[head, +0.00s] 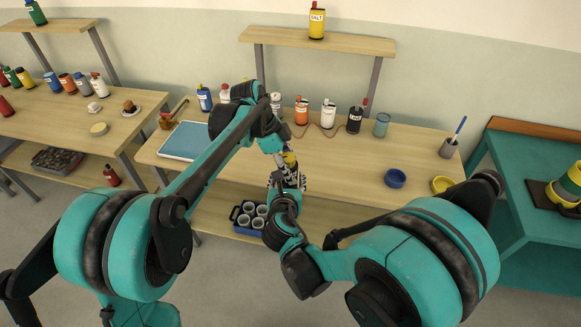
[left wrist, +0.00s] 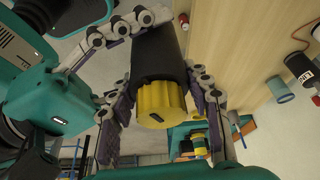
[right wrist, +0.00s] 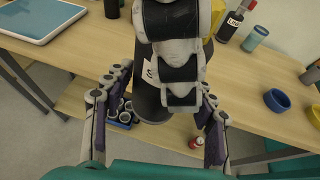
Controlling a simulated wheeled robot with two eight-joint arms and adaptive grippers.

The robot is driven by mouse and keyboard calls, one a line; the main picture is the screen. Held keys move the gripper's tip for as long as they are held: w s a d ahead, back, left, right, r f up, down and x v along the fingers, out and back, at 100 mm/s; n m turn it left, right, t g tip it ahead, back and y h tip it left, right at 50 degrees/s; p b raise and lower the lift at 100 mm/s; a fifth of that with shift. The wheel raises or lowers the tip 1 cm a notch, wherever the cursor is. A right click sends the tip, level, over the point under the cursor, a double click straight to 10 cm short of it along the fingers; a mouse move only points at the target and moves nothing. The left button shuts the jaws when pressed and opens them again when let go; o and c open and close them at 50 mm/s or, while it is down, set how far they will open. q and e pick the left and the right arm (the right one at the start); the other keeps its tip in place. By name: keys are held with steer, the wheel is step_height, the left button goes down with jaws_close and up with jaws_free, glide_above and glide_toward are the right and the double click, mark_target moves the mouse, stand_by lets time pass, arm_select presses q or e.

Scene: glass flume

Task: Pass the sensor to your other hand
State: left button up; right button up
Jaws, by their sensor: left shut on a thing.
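The sensor is a black cylinder with a yellow ribbed cap (left wrist: 162,104); the yellow part also shows small in the head view (head: 290,159). My left gripper (left wrist: 160,90) is shut on it, one finger on each side, above the table's front edge. My right gripper (right wrist: 164,100) is close below and open, its fingers on either side of the sensor's dark body (right wrist: 150,103), with gaps seeming to show. A white label with an "S" shows there. My left gripper's finger hides much of the body in the right wrist view. The two grippers almost meet in the head view.
The wooden table (head: 345,165) holds several labelled bottles at the back, a blue-white tray (head: 186,141), a blue bowl (head: 395,178) and a yellow bowl (head: 442,185). A blue caddy with cups (head: 248,218) sits below. The table's middle right is clear.

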steer(key=shift+o, duration=0.4)
steer(key=v, duration=1.2)
steer(key=s+d+m+g, duration=0.2)
steer(key=d+m, duration=0.3)
steer(key=m, duration=0.6)
steer(key=s+d+m+g+y, duration=0.1)
steer(key=s+d+m, duration=0.3)
steer(key=m, duration=0.8)
steer(key=s+d+f+m+g, duration=0.1)
steer(key=s+d+m+g, duration=0.2)
steer(key=d+m, duration=0.4)
steer(key=shift+s+d+m, duration=0.3)
steer(key=shift+s+m, duration=0.15)
steer(key=shift+m, duration=1.95)
steer(key=shift+f, duration=0.1)
